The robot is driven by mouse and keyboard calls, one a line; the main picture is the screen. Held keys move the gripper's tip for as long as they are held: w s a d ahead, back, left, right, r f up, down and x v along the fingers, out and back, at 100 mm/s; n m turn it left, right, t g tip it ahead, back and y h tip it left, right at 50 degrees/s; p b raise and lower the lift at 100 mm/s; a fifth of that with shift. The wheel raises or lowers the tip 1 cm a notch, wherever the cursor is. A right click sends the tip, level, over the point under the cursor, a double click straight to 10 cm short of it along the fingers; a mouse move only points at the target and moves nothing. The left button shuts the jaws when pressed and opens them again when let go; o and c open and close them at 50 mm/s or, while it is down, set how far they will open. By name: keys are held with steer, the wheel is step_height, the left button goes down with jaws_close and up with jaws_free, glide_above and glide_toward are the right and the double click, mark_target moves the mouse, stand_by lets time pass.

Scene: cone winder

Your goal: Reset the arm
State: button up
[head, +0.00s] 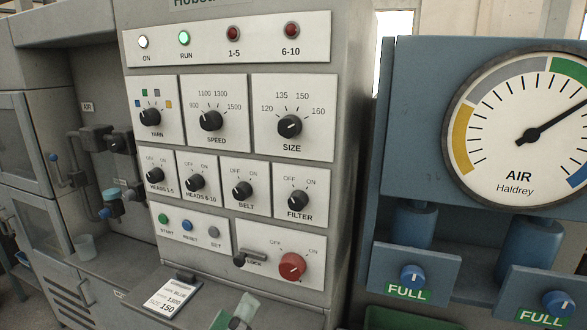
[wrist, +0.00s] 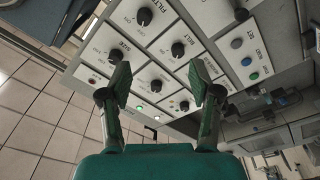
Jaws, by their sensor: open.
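My gripper (wrist: 160,82) is open and empty in the wrist view, its two green-padded fingers apart in front of the control panel. The panel appears turned in that view, with the FILTER knob (wrist: 144,16) and the buttons (wrist: 250,68) near the top. A small part of my gripper (head: 243,312) seems to show at the bottom of the head view, below the panel. The panel (head: 340,60) fills the middle of the head view. No finger is seen touching a knob.
The ON lamp (head: 143,42) and RUN lamp (head: 184,38) are lit; two red lamps look dark. A red rotary switch (head: 292,266) sits beside the LOCK lever (head: 250,257). A settings card (head: 170,301) lies below. The AIR gauge (head: 530,130) and blue valves (head: 413,277) stand right.

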steer(key=w+d+f+n+y, duration=0.1)
steer(key=d+f+n+y, duration=0.15)
steer(key=f, duration=0.45)
steer(key=w+d+f+n+y, duration=0.15)
steer(key=d+f, duration=0.25)
steer(key=f, duration=0.4)
steer(key=s+d+f+g+y, duration=0.1)
steer(key=s+d+f+y, duration=0.1)
steer(key=s+d+f, duration=0.3)
steer(key=s+d+f+g+y, duration=0.1)
steer(key=d+f, duration=0.2)
steer(key=f, duration=0.4)
steer(key=s+d+f+m, duration=0.1)
steer(key=s+d+f, duration=0.1)
steer(key=s, duration=0.3)
steer(key=s+d+f+m+g, duration=0.1)
steer(key=s+d+f, duration=0.1)
steer(key=s+d, duration=0.15)
steer(key=s+d+f+m, duration=0.1)
steer(key=s+d+f, duration=0.1)
steer(key=s, duration=0.4)
steer(key=s+d+r+m+h, duration=0.1)
steer(key=s+d+m, duration=0.1)
steer(key=s, duration=0.4)
steer(key=s+d+r+m, duration=0.2)
steer(key=s+m, duration=0.3)
steer(key=s, duration=0.2)
steer(key=shift+s+d+h, duration=0.25)
steer(key=shift+d+h, duration=0.15)
steer(key=shift+o, duration=0.2)
